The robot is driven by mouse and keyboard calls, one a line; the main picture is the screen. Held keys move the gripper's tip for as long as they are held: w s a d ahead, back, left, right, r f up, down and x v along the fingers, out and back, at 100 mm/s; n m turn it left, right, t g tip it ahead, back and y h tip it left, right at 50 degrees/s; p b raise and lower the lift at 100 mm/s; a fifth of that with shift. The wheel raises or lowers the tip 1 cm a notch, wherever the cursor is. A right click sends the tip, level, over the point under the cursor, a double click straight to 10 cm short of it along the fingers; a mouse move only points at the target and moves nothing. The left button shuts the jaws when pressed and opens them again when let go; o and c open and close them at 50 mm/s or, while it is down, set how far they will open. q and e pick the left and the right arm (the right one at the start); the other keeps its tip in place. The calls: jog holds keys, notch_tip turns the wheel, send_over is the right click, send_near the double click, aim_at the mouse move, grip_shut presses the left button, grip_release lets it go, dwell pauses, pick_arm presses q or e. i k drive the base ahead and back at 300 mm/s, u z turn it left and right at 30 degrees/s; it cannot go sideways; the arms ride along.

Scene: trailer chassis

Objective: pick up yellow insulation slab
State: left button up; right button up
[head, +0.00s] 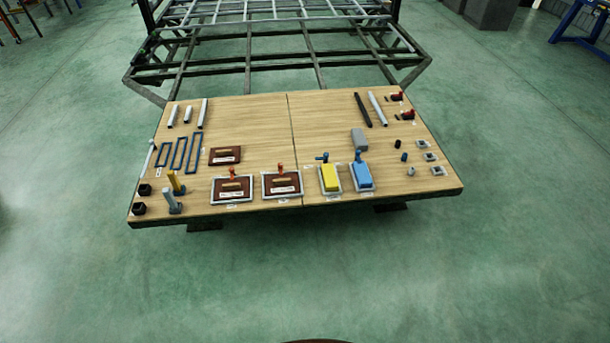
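The yellow insulation slab (330,177) lies near the front edge of the wooden table, right of the centre seam. It sits on a light grey frame or tray (331,193), with a blue-topped piece (322,157) at its far end. A blue slab (362,176) in a similar frame lies close to its right. Neither of my grippers shows in the head view.
The wooden table (250,125) stands before a dark metal chassis frame (280,60). A grey block (359,139) lies behind the blue slab. The green floor in front is clear.

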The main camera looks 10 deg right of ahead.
aim_at(329, 177)
jog(key=u, duration=0.7)
jog(key=i, duration=1.45)
jog(key=z, duration=0.3)
